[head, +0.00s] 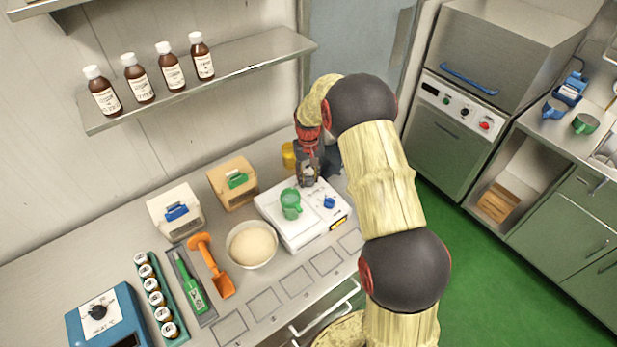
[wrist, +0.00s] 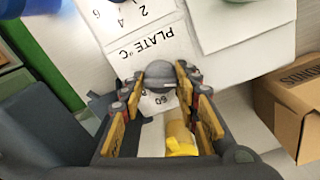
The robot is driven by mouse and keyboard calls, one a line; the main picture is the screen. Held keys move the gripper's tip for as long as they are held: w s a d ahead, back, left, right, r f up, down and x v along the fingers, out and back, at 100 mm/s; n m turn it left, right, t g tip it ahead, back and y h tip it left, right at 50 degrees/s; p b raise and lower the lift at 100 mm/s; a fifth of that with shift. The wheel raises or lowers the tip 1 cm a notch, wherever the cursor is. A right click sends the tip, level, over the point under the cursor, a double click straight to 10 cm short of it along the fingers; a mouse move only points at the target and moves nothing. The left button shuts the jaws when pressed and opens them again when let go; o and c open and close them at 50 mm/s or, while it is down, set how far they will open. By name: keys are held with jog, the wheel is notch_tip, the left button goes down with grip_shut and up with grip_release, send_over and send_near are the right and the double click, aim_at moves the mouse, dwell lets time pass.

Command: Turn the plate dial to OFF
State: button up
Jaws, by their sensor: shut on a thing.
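My gripper (head: 308,178) reaches down at the unit's back edge and hides the plate dial in the head view. In the wrist view, my gripper (wrist: 160,82) has its fingers closed around the grey plate dial (wrist: 161,74), beside the printed words PLATE °C. The number 60 shows just below the dial. The dial's pointer and an OFF mark cannot be made out.
A yellow object (wrist: 180,140) lies close under my gripper. A cardboard box (head: 232,182) and a white box (head: 175,212) stand left of the unit. A bowl of pale powder (head: 251,246) is in front. A shelf with brown bottles (head: 202,57) hangs above.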

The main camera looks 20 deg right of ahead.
aim_at(308, 177)
jog(key=o, duration=1.2)
notch_tip(308, 177, up, 12)
jog(key=shift+r, duration=0.1)
jog(key=shift+w, duration=0.1)
jog(key=shift+s+a+r+n+t+b, duration=0.35)
jog(key=shift+s+a+r+t+b, duration=1.1)
jog(key=shift+s, duration=4.5)
jog(key=shift+s+a+r+n+t+b, duration=0.4)
jog(key=shift+s+a+r+b, duration=2.05)
jog(key=shift+s, duration=3.45)
jog(key=shift+s+a+r+n+t+b, duration=0.35)
jog(key=shift+s+a+r+t+b, duration=0.7)
jog(key=shift+s+a, duration=3.3)
